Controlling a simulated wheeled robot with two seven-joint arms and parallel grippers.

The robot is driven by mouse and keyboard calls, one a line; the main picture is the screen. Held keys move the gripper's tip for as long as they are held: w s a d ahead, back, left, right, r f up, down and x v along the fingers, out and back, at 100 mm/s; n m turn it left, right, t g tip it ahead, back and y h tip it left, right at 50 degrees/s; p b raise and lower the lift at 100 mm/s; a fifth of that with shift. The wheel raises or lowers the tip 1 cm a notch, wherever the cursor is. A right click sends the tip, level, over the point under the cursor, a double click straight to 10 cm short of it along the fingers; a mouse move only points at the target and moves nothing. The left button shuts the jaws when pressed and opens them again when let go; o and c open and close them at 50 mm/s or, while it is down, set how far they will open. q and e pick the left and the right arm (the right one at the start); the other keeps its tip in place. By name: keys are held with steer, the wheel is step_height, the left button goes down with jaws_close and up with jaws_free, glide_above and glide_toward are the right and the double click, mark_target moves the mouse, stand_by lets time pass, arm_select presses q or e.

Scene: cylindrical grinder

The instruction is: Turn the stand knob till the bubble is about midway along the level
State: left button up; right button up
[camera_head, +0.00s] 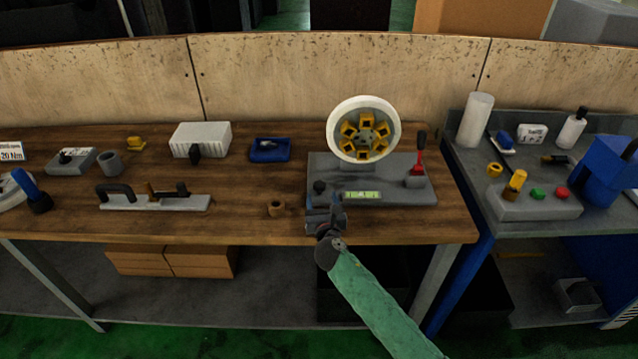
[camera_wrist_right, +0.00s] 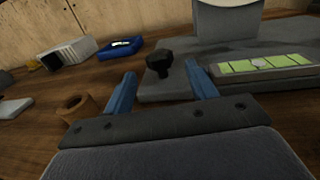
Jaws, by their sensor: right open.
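The stand (camera_head: 420,190) is a grey base on the right of the wooden table, carrying a white wheel with yellow parts. Its black knob (camera_head: 319,187) is at the base's left front and shows in the wrist view (camera_wrist_right: 159,64). The green level (camera_head: 362,195) lies along the front, right of the knob. In the wrist view (camera_wrist_right: 262,65) a pale spot, apparently the bubble, sits near or slightly left of the level's middle. My right gripper (camera_head: 324,202) is open and empty in front of the knob, which appears between and beyond its blue fingers. My left gripper is out of view.
A brown ring (camera_head: 276,208) stands left of my right gripper. A blue tray (camera_head: 270,150) and a white ribbed box (camera_head: 200,139) are farther back. The front table edge is close to my gripper.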

mark_target(320, 191)
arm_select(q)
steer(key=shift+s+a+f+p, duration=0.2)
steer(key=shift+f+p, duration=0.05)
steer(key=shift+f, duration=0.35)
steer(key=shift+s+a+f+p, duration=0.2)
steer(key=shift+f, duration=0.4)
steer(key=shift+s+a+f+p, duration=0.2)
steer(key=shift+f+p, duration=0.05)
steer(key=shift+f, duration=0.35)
arm_select(e)
steer(key=shift+w+a, duration=0.2)
steer(key=shift+w, duration=1.4)
steer(key=shift+w+a, duration=0.2)
steer(key=shift+w, duration=1.35)
steer(key=c, duration=1)
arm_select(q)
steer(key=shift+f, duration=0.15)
arm_select(e)
steer(key=shift+h, duration=0.3)
